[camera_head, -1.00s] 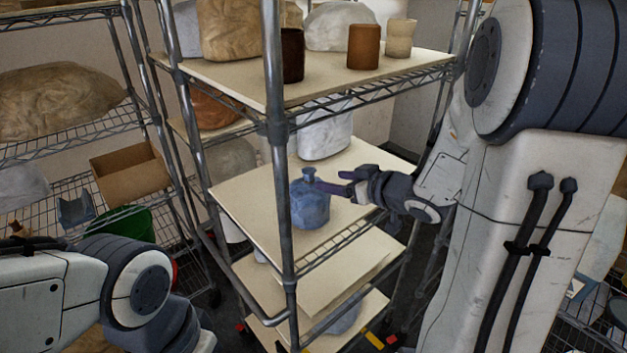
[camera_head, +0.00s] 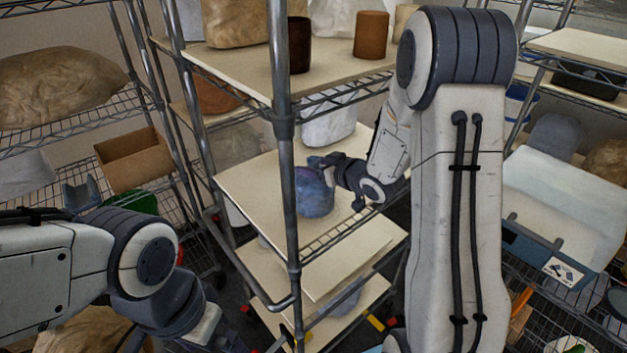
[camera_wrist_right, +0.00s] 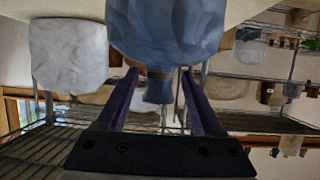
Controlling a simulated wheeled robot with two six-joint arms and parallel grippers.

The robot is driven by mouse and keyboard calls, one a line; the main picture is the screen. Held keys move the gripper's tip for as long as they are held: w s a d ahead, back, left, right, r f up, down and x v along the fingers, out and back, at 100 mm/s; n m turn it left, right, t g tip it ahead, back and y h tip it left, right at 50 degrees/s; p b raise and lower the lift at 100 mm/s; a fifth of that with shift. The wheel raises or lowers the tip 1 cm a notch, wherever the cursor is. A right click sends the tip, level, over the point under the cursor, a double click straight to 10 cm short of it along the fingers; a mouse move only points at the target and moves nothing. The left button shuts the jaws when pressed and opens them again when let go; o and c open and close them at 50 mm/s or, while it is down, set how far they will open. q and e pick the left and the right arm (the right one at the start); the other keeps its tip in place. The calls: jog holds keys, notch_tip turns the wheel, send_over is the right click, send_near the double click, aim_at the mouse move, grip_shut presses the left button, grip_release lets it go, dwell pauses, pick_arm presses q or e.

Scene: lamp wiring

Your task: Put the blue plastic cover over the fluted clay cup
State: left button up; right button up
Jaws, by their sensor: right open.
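The blue plastic cover (camera_head: 316,194) is a crumpled, rounded blue shape on the middle shelf; whether anything is under it is hidden. My right gripper (camera_head: 320,163) is at its top in the head view and hides its knob. In the right wrist view the cover (camera_wrist_right: 168,30) appears upside down, and its narrow knob lies between the open fingers of my right gripper (camera_wrist_right: 159,76). Several cups stand on the upper shelf: a dark brown one (camera_head: 299,45), a terracotta one (camera_head: 371,35) and a beige one (camera_head: 404,20). I cannot tell which is fluted.
A metal upright post (camera_head: 281,130) stands in front of the shelves. The upper shelf (camera_head: 245,72) hangs over the middle shelf (camera_head: 252,185). A white wrapped lump (camera_head: 328,122) stands behind the cover. Bare board is left of the cover.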

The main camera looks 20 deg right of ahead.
grip_shut()
jog(key=shift+r, duration=0.1)
dwell(0.3)
